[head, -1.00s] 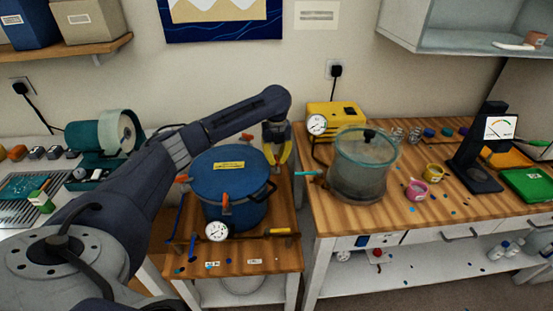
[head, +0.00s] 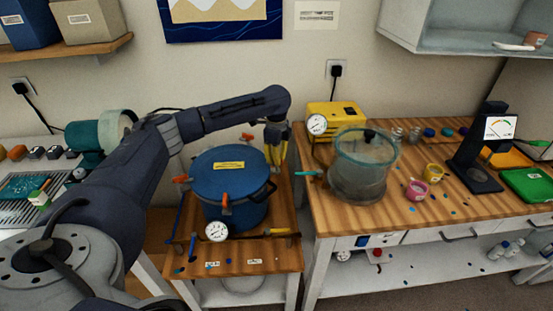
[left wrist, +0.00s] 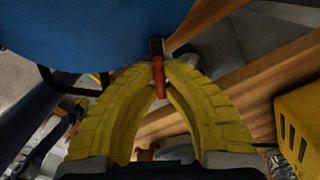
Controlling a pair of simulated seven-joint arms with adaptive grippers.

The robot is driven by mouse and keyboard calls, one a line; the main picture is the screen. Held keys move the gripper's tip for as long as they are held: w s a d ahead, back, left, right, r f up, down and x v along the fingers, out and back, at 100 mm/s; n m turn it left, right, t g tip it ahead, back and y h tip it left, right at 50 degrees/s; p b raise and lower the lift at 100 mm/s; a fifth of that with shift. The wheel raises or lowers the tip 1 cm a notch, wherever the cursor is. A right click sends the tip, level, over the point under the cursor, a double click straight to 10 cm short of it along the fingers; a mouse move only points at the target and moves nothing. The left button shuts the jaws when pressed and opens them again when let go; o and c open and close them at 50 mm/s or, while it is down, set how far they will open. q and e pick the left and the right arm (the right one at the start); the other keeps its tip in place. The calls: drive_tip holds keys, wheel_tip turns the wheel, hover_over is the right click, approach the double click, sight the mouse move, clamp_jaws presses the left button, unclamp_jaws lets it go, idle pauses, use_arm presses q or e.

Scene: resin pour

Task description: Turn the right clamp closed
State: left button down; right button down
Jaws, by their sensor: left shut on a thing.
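The blue pot (head: 228,182) stands on the small wooden table, its lid on, with a yellow label and orange clamps around the rim. My left gripper (head: 276,158) is at the pot's right rear edge, its yellow fingers pointing down. In the left wrist view, the left gripper (left wrist: 160,66) is shut on the right clamp (left wrist: 158,76), an upright orange lever at the rim of the blue lid (left wrist: 80,30). In the head view the gripper hides this clamp. Other orange clamps show at the left (head: 180,179) and front (head: 225,201). My right gripper is out of view.
A pressure gauge (head: 217,231) sits at the pot's front, by a bar lying along the table. A yellow pump (head: 335,115) and a clear chamber (head: 360,172) stand on the workbench to the right. A gap separates the two tables.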

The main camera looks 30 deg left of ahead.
use_arm(q)
drive_tip(key=n, duration=0.5)
drive_tip(key=shift+n, duration=0.3)
idle(0.4)
drive_tip(key=c, duration=1.5)
unclamp_jaws()
wheel_tip(320, 180, up, 12)
